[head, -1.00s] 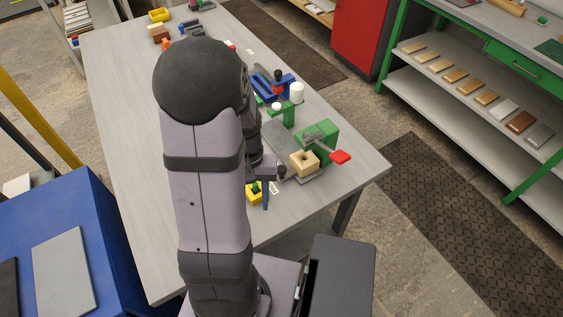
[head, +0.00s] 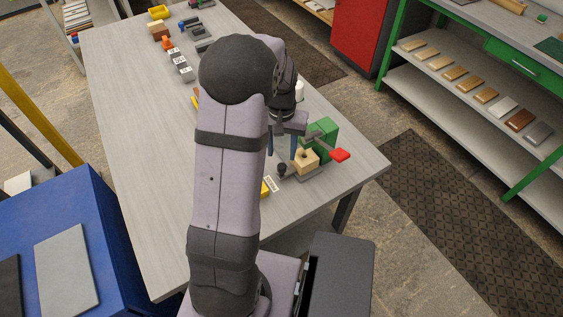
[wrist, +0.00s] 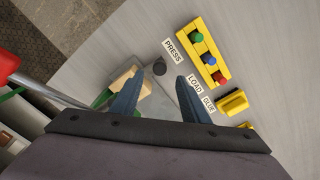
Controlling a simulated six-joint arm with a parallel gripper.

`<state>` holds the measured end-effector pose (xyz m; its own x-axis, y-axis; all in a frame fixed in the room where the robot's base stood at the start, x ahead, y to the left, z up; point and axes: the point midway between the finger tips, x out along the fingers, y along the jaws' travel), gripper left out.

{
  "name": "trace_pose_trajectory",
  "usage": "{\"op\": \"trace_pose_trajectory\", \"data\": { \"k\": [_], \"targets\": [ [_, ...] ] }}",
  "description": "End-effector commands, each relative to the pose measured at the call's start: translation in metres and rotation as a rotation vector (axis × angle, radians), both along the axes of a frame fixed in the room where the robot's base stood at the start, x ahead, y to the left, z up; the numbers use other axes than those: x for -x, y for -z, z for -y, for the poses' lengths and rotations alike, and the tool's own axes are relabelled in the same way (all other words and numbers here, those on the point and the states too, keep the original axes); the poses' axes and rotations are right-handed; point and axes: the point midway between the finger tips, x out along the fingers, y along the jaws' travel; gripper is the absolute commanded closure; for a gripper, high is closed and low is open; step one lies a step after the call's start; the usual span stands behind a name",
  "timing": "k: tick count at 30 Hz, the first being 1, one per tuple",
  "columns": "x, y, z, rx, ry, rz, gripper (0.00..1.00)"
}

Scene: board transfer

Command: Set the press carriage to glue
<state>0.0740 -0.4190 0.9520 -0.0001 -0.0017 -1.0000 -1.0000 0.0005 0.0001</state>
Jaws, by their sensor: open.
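The press carriage is a grey plate (wrist: 160,101) carrying a pale wooden block (wrist: 127,77) and a dark round knob (wrist: 160,68). In the head view the block (head: 301,161) and knob (head: 282,169) stand in front of the green press (head: 325,132) with its red-tipped lever (head: 341,155). PRESS (wrist: 173,50), LOAD (wrist: 195,86) and GLUE (wrist: 209,104) labels lie in a row beside the carriage. The knob looks nearest PRESS. My gripper (wrist: 160,77) is open and empty above the carriage, its blue fingers either side of the knob in the wrist view; height is unclear.
A yellow box (wrist: 198,34) with green, blue and red pegs lies beyond the labels. Another yellow piece (wrist: 234,102) is near GLUE. The lever (wrist: 40,90) passes left of my gripper. The table's left part (head: 140,130) is clear.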

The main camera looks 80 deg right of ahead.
Motion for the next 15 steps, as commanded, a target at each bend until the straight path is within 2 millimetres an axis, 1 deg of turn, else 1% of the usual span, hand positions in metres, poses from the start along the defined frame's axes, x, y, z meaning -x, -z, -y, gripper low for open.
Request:
{"op": "trace_pose_trajectory", "data": {
  "k": [10, 15],
  "targets": [
    [0.0, 0.043, -0.003, -0.007, -0.001, 0.0, 0.59],
    [0.0, 0.058, -0.001, -0.003, -0.001, 0.0, 0.59]
  ]
}}
